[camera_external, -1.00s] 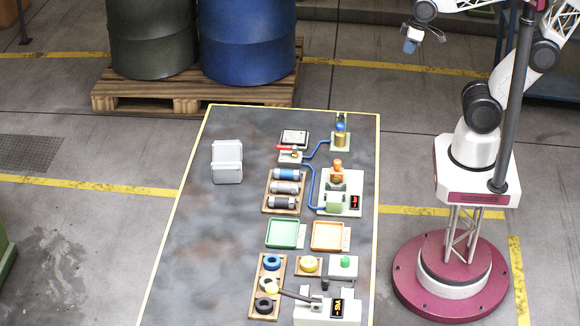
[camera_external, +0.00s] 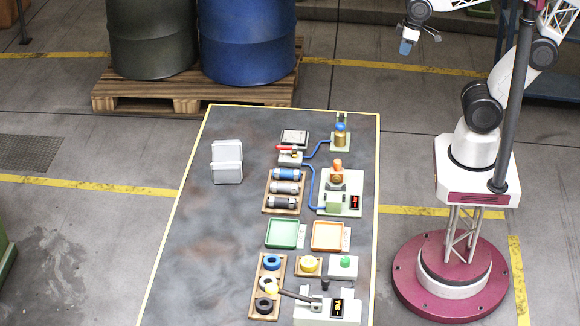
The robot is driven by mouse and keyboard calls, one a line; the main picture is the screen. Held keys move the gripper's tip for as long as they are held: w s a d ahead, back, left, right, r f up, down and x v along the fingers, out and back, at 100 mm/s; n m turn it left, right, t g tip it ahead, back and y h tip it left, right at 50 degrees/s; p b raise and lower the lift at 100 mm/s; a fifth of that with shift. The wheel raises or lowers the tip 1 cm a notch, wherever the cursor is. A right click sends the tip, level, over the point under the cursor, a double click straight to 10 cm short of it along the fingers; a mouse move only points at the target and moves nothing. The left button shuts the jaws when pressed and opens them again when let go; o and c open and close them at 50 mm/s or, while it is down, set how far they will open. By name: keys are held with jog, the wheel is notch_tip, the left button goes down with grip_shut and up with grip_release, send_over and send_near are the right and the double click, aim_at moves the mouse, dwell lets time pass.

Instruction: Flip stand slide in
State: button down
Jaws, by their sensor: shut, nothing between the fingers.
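My gripper (camera_external: 405,47) hangs in the air at the top right, beyond the far right corner of the table. It is small in view, with a blue-grey tip, and is shut and empty, far from everything on the table. A white two-part stand-like piece (camera_external: 227,163) sits alone on the left side of the table. Which object is the task's stand is not clear. A device with an orange-topped part, a green block (camera_external: 336,202) and a red display stands on a white base at the right. Blue tubes lead from it toward the back.
The dark table (camera_external: 205,240) has a yellow edge. A wooden rack of cylinders (camera_external: 285,190), a green tray (camera_external: 283,234), an orange tray (camera_external: 328,237), a ring rack (camera_external: 267,287) and a lever device (camera_external: 328,309) fill its right side. Its left side is mostly clear.

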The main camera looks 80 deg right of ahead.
aim_at(325, 277)
jog(key=w+a+f+n+g+y, duration=0.1)
jog(key=w+a+y, duration=0.1)
jog(key=w+a, duration=0.65)
jog(key=w+a+f+n+g+y, duration=0.1)
jog(key=w+a+y, duration=0.3)
jog(key=a, duration=0.8)
jog(key=w+a+f+n+g+y, duration=0.1)
jog(key=w+a+f, duration=0.1)
jog(key=w+a, duration=0.7)
jog(key=w+a+f+g+y, duration=0.1)
jog(key=a+f, duration=0.5)
jog(key=a, duration=0.6)
jog(key=w+a+f+g+y, duration=0.1)
jog(key=a+f, duration=0.5)
jog(key=a, duration=0.7)
jog(key=w+a+f+y, duration=0.1)
jog(key=a+f, duration=0.5)
jog(key=a, duration=0.6)
jog(key=shift+w+a+g+y, duration=0.2)
jog(key=shift+a+g+y, duration=0.15)
jog(key=shift+y, duration=0.25)
